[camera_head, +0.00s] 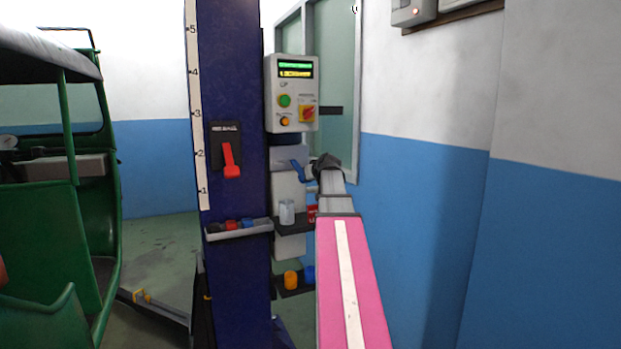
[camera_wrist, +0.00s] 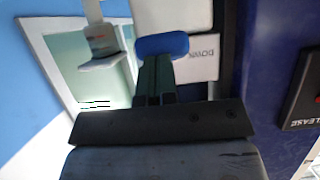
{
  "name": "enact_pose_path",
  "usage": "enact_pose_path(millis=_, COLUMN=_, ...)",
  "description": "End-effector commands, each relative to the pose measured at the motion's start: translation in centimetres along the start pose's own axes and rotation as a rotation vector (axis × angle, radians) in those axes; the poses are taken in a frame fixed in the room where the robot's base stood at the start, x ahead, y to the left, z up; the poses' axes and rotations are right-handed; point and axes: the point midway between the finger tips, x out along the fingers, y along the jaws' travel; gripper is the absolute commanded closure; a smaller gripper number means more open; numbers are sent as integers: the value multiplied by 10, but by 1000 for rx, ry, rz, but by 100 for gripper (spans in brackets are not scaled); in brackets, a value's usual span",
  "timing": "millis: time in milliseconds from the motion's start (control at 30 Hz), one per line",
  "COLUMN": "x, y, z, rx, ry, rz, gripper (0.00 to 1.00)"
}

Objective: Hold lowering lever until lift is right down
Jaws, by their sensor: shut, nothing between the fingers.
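The lowering lever, with a blue handle (camera_head: 296,168), is on the pale unit beside the dark blue lift column (camera_head: 235,60). In the wrist view the blue handle (camera_wrist: 162,45) is beside a label reading DOWN (camera_wrist: 207,56). My gripper (camera_head: 308,172) is at the lever's right in the head view. In the wrist view my gripper's dark fingers (camera_wrist: 156,66) are together and empty, their tips right at the blue handle. Whether they press it I cannot tell. A red lever (camera_head: 231,160) on a black plate is on the column face.
A control box (camera_head: 291,95) with a lit display and buttons is above the lever. A small tray (camera_head: 238,228) and shelves with jars and caps are below. A green rickshaw (camera_head: 50,220) stands left, near a lift arm (camera_head: 150,305). A blue-and-white wall is at right.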

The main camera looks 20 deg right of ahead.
Motion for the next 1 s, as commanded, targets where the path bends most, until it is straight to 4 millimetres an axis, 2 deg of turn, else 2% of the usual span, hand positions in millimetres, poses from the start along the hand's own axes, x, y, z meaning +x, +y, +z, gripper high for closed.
enact_pose_path(millis=567, x=1, y=0, z=-1, rx=0, ry=0, rz=0, gripper=100)
enact_pose_path(millis=1000, x=-5, y=0, z=-15, rx=0, ry=2, rz=0, gripper=100)
